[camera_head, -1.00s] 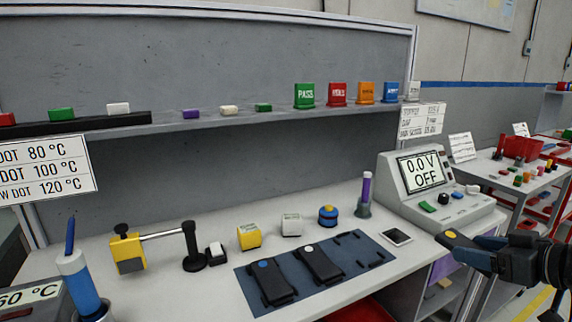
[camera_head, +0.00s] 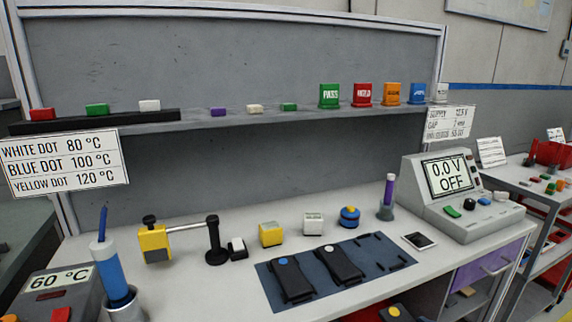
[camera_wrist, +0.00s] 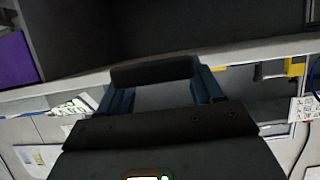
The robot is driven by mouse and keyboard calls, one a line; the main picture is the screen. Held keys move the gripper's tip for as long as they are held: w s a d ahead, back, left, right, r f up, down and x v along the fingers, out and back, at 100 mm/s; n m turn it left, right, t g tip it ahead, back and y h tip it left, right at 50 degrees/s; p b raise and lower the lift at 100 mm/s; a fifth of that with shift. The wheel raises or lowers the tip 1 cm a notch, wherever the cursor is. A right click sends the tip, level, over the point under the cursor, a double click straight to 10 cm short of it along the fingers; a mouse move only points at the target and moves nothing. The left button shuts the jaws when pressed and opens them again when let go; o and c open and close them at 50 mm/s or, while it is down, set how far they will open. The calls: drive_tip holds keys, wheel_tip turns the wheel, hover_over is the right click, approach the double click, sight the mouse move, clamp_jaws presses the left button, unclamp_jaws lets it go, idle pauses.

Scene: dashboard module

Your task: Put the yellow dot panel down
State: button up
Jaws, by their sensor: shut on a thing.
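The yellow dot panel (camera_head: 395,313) shows only in part at the bottom edge of the head view, dark with a yellow dot, in front of the bench. In the wrist view my gripper (camera_wrist: 158,80) is shut on the dark panel (camera_wrist: 155,71), whose edge lies between the blue fingers. The gripper itself is out of the head view. The dark blue mat (camera_head: 372,246) on the bench holds a blue dot panel (camera_head: 291,278) and a white dot panel (camera_head: 338,263) side by side. The mat's right part has small black holders (camera_head: 390,263) and no panel.
A phone-like black device (camera_head: 419,241) lies right of the mat. The voltage tester (camera_head: 455,195) stands at the right. A yellow block (camera_head: 270,234), a white block (camera_head: 313,223) and a blue round item (camera_head: 349,216) stand behind the mat. A 60 °C heater (camera_head: 55,290) is at left.

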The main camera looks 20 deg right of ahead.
drive_tip(key=w+a+f, duration=0.2)
drive_tip(key=a+f, duration=1.2)
drive_tip(key=shift+w+a, duration=0.35)
drive_tip(key=shift+w+r, duration=0.1)
